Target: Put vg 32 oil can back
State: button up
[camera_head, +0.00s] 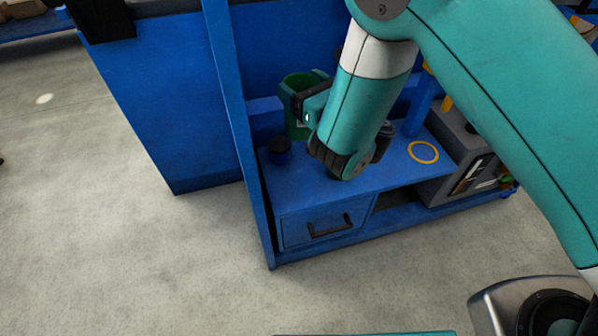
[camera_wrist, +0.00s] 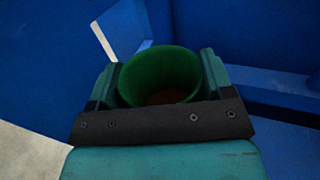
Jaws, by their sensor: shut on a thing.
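A green can (camera_head: 295,127) with an open round top is at the left end of the blue workbench, close to the blue upright. My gripper (camera_head: 303,92) is shut on it, and my wrist hides part of its right side. In the wrist view, the green can (camera_wrist: 160,72) sits between the two fingers of my gripper (camera_wrist: 160,80), with its rim and dark inside showing. I cannot read a VG 32 label on it. I cannot tell whether its base touches the bench top.
A dark round thing (camera_head: 385,131) is partly behind my wrist. A yellow ring (camera_head: 423,152) marks a bare spot on the bench top (camera_head: 395,178). A grey box (camera_head: 465,172) stands at right.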

notch_tip(320, 180, down, 20)
jog(key=b, duration=1.4)
jog(key=shift+a, duration=0.4)
jog(key=shift+s+b, duration=0.1)
jog(key=shift+b, duration=0.2)
jog(key=shift+f, duration=0.15)
jog(key=o, duration=1.7)
